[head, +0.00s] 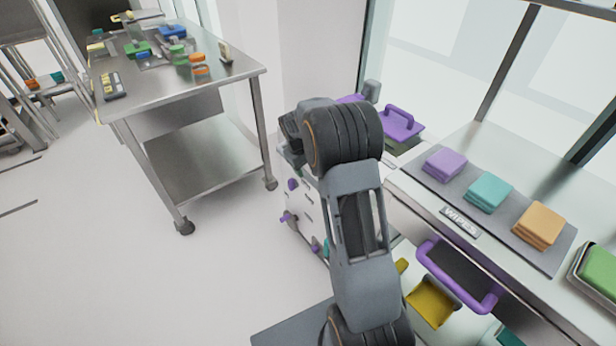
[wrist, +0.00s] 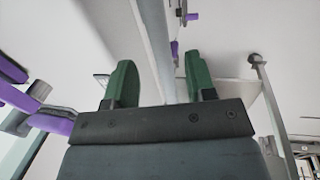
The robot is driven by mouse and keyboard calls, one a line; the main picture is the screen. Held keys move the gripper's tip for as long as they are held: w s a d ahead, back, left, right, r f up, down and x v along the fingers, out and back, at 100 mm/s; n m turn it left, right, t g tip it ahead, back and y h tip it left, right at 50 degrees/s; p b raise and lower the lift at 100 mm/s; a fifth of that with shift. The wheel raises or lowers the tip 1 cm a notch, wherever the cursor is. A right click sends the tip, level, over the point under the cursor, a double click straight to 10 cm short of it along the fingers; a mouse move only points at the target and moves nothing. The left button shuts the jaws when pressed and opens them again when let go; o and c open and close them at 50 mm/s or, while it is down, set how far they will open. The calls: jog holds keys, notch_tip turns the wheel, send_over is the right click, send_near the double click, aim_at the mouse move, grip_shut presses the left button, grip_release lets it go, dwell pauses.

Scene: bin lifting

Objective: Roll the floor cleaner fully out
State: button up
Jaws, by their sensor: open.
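A white unit with purple and teal knobs (head: 292,215) stands on the floor left of the counter, partly hidden behind my arm. It may be the floor cleaner, but I cannot tell for sure. My gripper (wrist: 160,82) shows in the wrist view with its two green fingers apart. A pale upright edge (wrist: 152,45) runs behind the gap between the fingers; I cannot tell whether it touches them. Small purple parts (wrist: 191,17) lie beyond the fingers. In the head view the fingers are hidden behind my arm's wrist.
A steel wheeled table (head: 180,85) with coloured items stands at the left. The counter at right holds a grey wipes tray (head: 448,195) with folded cloths. A purple-handled box (head: 400,125) and a purple loop handle (head: 487,303) are near my arm.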

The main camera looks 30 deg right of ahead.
aim_at(308, 176)
jog(key=shift+w+d+f, duration=0.1)
jog(key=shift+d+f, duration=0.15)
jog(key=shift+f, duration=0.9)
jog(key=shift+d+f, duration=0.2)
jog(key=shift+f, duration=0.9)
grip_shut()
